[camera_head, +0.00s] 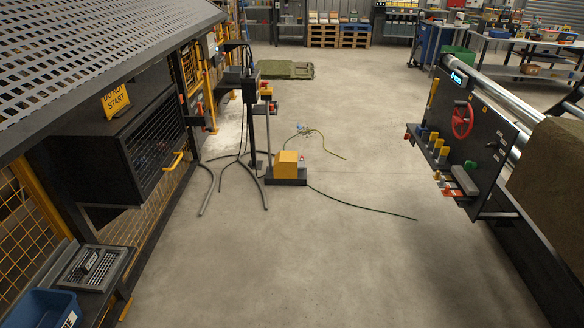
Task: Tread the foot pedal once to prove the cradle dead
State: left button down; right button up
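The foot pedal (285,163) stands on the open floor near the middle of the view. It has a yellow hood on a dark base, with a small pinkish-red light at its right side. A thin green cable runs from it to the right across the floor. At the right, a long steel bar and a brown-green roll (552,175) sit behind a dark control panel (463,138) with a red handwheel. This may be the cradle, but I cannot tell for sure. Neither of my grippers shows in this view.
A black stand (249,110) with splayed legs and cables is just left of the pedal. A caged machine with a yellow sign (116,101) lines the left. A blue bin (42,308) is at the lower left. The floor in front of the pedal is clear.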

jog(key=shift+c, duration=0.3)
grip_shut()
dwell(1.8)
